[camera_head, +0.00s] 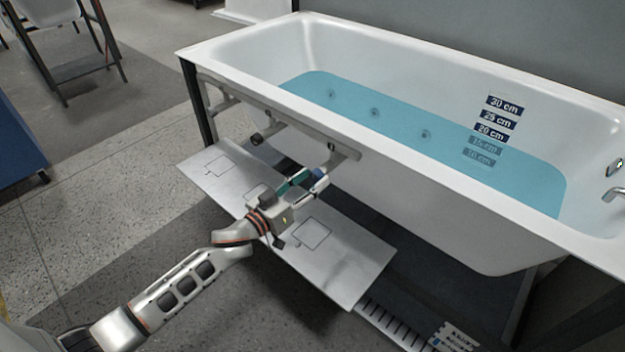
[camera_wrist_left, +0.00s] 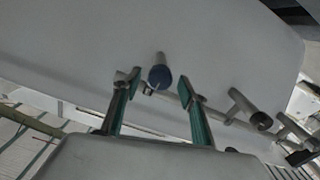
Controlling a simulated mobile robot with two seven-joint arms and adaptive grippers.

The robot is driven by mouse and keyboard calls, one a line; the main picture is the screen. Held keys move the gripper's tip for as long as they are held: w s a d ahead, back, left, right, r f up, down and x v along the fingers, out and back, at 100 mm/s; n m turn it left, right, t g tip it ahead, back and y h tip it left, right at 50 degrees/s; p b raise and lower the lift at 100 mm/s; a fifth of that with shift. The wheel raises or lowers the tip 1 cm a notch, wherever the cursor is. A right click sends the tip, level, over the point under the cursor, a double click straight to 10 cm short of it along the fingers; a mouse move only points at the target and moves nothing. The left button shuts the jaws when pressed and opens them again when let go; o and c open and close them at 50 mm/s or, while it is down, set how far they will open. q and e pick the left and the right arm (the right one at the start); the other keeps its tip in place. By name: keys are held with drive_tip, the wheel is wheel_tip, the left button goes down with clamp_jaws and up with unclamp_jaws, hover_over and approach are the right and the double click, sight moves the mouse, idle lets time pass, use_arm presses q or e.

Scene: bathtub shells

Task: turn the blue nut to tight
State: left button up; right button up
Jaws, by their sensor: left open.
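The blue nut (camera_wrist_left: 160,76) shows in the left wrist view as a dark blue round end on a short grey pipe under the tub. In the head view a small patch of the blue nut (camera_head: 318,173) shows just past my left gripper. My left gripper (camera_head: 309,181) is open, with its green-padded fingers pointing at the pipework. In the left wrist view the left gripper (camera_wrist_left: 160,84) has one fingertip on each side of the nut, with gaps to both. Whether the nut lies between the pads in depth, I cannot tell. My right gripper is in neither view.
The white bathtub (camera_head: 270,84) holds blue water, with depth labels (camera_head: 497,118) on its inner wall. A grey panel (camera_head: 345,270) lies low beneath my left arm. Other pipe stubs (camera_wrist_left: 261,121) stand to the right of the nut.

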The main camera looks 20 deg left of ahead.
use_arm(q)
drive_tip(key=shift+w+d, duration=0.15)
drive_tip(key=shift+w, duration=0.15)
drive_tip(key=c, duration=1.1)
